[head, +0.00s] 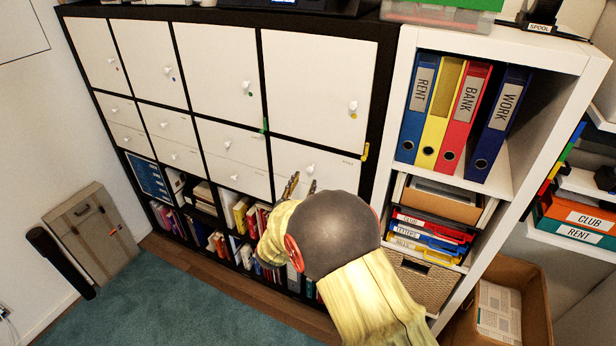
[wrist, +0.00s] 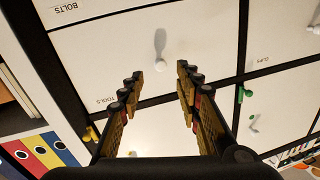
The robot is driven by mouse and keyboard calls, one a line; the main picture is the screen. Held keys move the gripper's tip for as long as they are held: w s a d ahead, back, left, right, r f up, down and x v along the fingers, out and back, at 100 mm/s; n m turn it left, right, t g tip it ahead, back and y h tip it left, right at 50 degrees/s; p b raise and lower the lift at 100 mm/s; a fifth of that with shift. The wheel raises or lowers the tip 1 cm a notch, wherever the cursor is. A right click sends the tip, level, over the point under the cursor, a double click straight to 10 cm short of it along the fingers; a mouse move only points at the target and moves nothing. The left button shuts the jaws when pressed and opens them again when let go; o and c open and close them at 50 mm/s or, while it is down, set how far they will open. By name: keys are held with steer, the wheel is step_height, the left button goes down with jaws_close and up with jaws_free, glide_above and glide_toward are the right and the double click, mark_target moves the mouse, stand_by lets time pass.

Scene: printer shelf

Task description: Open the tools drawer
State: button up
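The tools drawer (wrist: 115,65) is a closed white front with a small TOOLS label in the wrist view. Its white round knob (wrist: 163,66) casts a grey shadow on the front. In the head view the drawer (head: 335,166) is in the rightmost column, below a large door, and its knob (head: 310,168) shows just above my fingers. My gripper (head: 302,184) is open and empty, with its fingertips pointing at the drawer. In the wrist view the gripper (wrist: 159,72) has a fingertip to either side of the knob in the picture. I cannot tell the remaining distance.
A BOLTS drawer (wrist: 120,8) and a CLIPS drawer (wrist: 285,75) adjoin it, both shut. A yellow tab (head: 365,151) and a green tab (head: 265,125) stick out near the drawer's upper corners. A white shelf with binders (head: 462,115) stands to the right. Carpet (head: 190,300) is clear at left.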

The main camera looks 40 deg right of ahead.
mark_target(310, 171)
steer(key=shift+b+x, duration=0.65)
steer(key=shift+x, duration=2.15)
steer(key=shift+c, duration=1.3)
jaws_close()
